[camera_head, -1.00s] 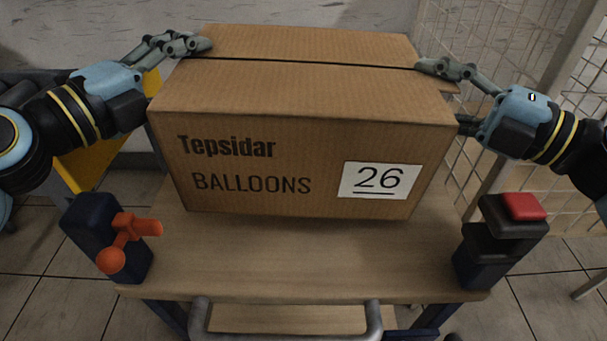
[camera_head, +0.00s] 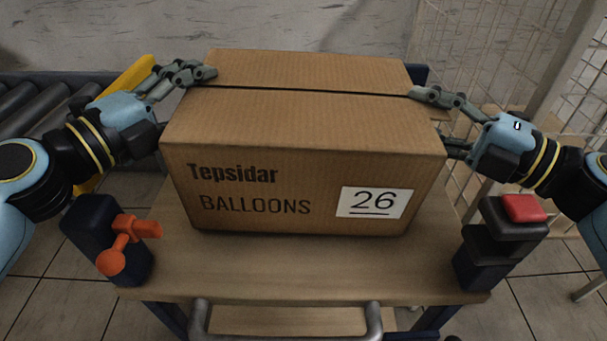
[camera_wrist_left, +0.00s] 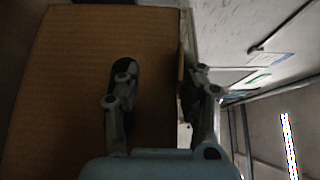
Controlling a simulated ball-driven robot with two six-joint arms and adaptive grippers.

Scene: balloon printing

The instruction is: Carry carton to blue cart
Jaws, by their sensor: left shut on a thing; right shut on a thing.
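The brown carton (camera_head: 300,140), printed "Tepsidar BALLOONS" with a white "26" label, is level above a wooden top (camera_head: 300,265). I cannot tell whether it touches that top. My left gripper (camera_head: 190,80) is shut on the carton's left side. In the left wrist view the carton (camera_wrist_left: 70,90) has a dark oval handle slot, and the left gripper's fingers (camera_wrist_left: 160,95) lie either side of the carton's edge. My right gripper (camera_head: 440,120) is shut on the carton's right side.
A roller conveyor (camera_head: 35,100) and a yellow part (camera_head: 135,75) are at the left. An orange-handled block (camera_head: 125,240) and a red-buttoned block (camera_head: 510,230) flank the wooden top. A grey handle bar (camera_head: 285,335) is in front. A wire mesh fence (camera_head: 480,60) stands at the right.

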